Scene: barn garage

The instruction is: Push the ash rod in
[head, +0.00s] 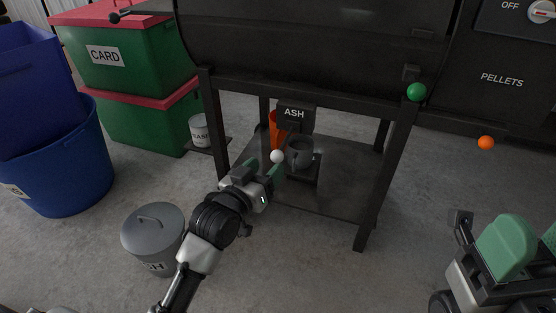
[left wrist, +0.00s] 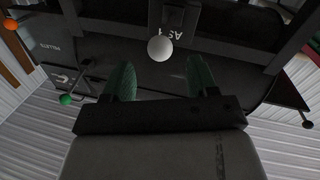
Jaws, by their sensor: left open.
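The ash rod shows as a white ball knob (head: 277,156) in front of the dark box labelled ASH (head: 294,115), under the black drum. Its shaft is hidden behind the knob. My left gripper (head: 262,173) is open, just short of the knob. In the left wrist view the knob (left wrist: 160,48) sits centred in line with the gap between the green fingers (left wrist: 160,80), near their tips. I cannot tell whether they touch it. My right gripper (head: 525,245) is at the lower right, far from the rod, and partly cut off.
A grey mug (head: 300,154) stands right of the knob by the lower shelf (head: 343,180). An orange object (head: 273,128) is behind the knob. Stand legs (head: 390,170) flank the space. A lidded ash bin (head: 153,233) stands beside my left arm. Green (head: 416,92) and orange (head: 486,143) balls are right.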

